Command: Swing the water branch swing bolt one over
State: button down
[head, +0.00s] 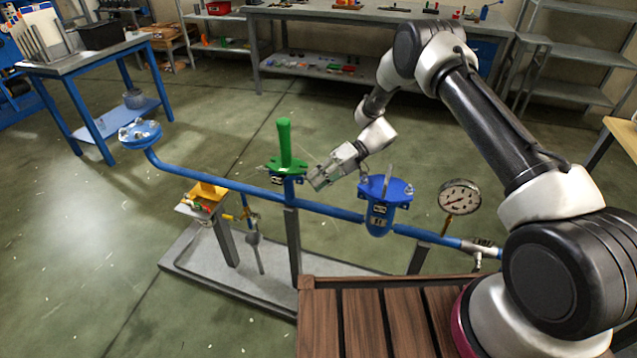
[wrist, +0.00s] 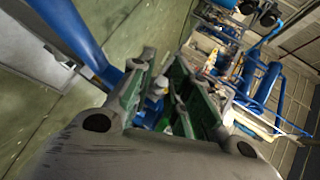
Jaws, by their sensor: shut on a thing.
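A blue pipe run (head: 245,188) carries a green cover with an upright green handle (head: 285,145) and, to its right, a blue pot with a flat blue lid (head: 378,218). My gripper (head: 316,182) is just right of the green cover, its fingers pointing down and left.
A pressure gauge (head: 459,197) stands right of the blue pot. A blue bolted flange (head: 140,132) ends the pipe at left. A slatted wooden top (head: 375,318) is in front. The floor behind the pipe is clear.

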jog(key=shift+w+a+r+m+h, duration=0.1)
jog(key=shift+r+m+h, duration=0.35)
jog(key=shift+h, duration=0.35)
jog(key=c, duration=1.6)
grip_release()
jog(key=shift+o, duration=0.2)
jog(key=shift+r, duration=0.1)
jog(key=v, duration=0.8)
